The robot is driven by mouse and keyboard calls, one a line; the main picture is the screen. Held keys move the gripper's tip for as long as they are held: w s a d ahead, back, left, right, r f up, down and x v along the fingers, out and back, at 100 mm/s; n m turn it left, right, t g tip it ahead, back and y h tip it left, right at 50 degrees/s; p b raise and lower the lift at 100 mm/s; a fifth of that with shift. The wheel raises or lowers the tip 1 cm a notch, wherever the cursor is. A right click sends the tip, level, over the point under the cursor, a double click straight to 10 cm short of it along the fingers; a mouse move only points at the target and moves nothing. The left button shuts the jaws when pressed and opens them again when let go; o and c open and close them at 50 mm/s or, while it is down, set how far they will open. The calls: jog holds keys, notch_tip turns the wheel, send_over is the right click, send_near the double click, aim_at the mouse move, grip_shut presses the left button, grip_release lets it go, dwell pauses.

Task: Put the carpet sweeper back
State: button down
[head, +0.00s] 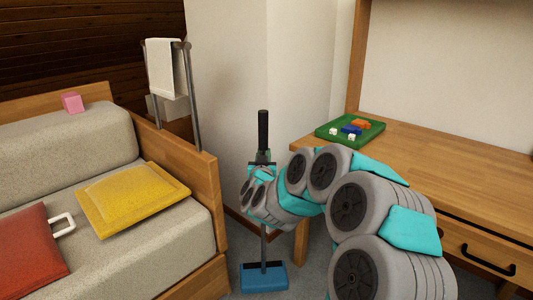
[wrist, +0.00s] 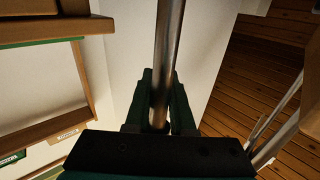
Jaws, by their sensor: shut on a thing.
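The carpet sweeper has a black grip, a thin metal pole and a blue head (head: 264,278). It stands upright in the head view, in the gap between the sofa and the desk, with its head low at the floor. My gripper (head: 262,165) is shut on the pole just below the black grip. In the wrist view the metal pole (wrist: 168,50) runs between the two dark green fingers of my gripper (wrist: 160,105). Part of the pole is hidden behind my arm in the head view.
A grey sofa with a wooden frame (head: 208,190) stands left, with yellow (head: 130,198) and red (head: 30,252) cushions. A metal rack with a white towel (head: 166,68) is behind it. A wooden desk (head: 450,165) with a green tray (head: 372,138) stands right. A white wall corner is behind the sweeper.

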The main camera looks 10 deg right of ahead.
notch_tip(320, 180, down, 7)
jog(key=h+b, duration=0.1)
jog(key=b, duration=0.4)
jog(key=shift+s+d+r+m, duration=0.15)
jog(key=shift+s+m, duration=0.1)
jog(key=shift+m, duration=0.15)
jog(key=shift+f, duration=0.5)
dwell(0.7)
jog(key=c, duration=0.7)
grip_release()
jog(key=shift+g, duration=0.3)
jog(key=shift+f+h, duration=0.1)
jog(key=shift+h, duration=0.2)
jog(key=shift+s, duration=0.15)
jog(key=shift+v, duration=3.8)
jog(key=shift+d, duration=0.1)
